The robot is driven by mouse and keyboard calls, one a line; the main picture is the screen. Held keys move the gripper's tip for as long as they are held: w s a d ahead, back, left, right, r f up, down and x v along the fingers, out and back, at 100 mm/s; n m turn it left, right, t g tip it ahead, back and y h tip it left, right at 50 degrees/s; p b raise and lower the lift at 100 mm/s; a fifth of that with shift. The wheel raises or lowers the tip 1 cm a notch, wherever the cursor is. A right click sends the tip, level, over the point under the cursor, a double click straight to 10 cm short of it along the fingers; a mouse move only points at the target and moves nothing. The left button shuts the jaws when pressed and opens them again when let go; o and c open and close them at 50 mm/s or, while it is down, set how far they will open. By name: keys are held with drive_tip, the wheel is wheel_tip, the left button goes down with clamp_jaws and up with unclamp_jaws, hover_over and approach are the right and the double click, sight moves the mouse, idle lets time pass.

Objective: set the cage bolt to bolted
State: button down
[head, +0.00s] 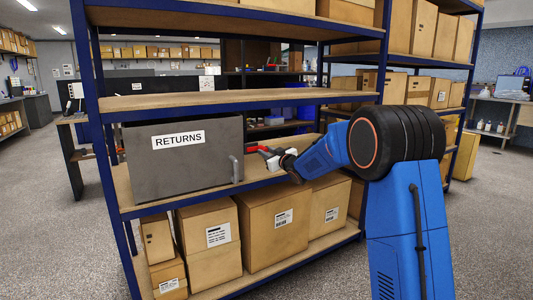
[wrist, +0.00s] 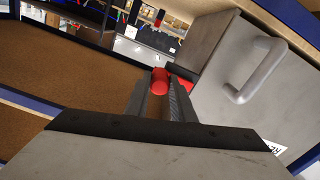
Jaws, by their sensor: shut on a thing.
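The cage is a grey box (head: 185,165) labelled RETURNS on the middle shelf; its grey door face with a bar handle (wrist: 255,72) fills the right of the wrist view. The cage bolt shows as a red knob (wrist: 160,82) beside a dark bar (wrist: 180,72) at the box's side edge. My gripper (head: 270,153) is at the right side of the box, and its fingers (wrist: 161,103) are shut on the red bolt knob. In the head view the bolt is small and partly hidden by the gripper. I cannot tell how far the bolt is slid.
The brown shelf board (wrist: 70,75) beside the box is bare. Another shelf board (head: 215,98) lies close above the box and arm. Blue uprights (head: 93,120) frame the rack. Cardboard boxes (head: 270,228) fill the shelf below.

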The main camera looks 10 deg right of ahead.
sight(251, 150)
drive_tip(key=shift+s+a, duration=0.25)
drive_tip(key=shift+a, duration=0.5)
drive_tip(key=shift+s+a, duration=0.3)
drive_tip(key=shift+a, duration=0.4)
drive_tip(key=shift+s+a, duration=0.25)
drive_tip(key=shift+a, duration=0.5)
drive_tip(key=c, duration=1.5)
unclamp_jaws()
drive_tip(key=shift+a, duration=0.1)
drive_tip(key=shift+s, duration=0.15)
drive_tip(key=v, duration=1.7)
drive_tip(key=shift+s, duration=0.1)
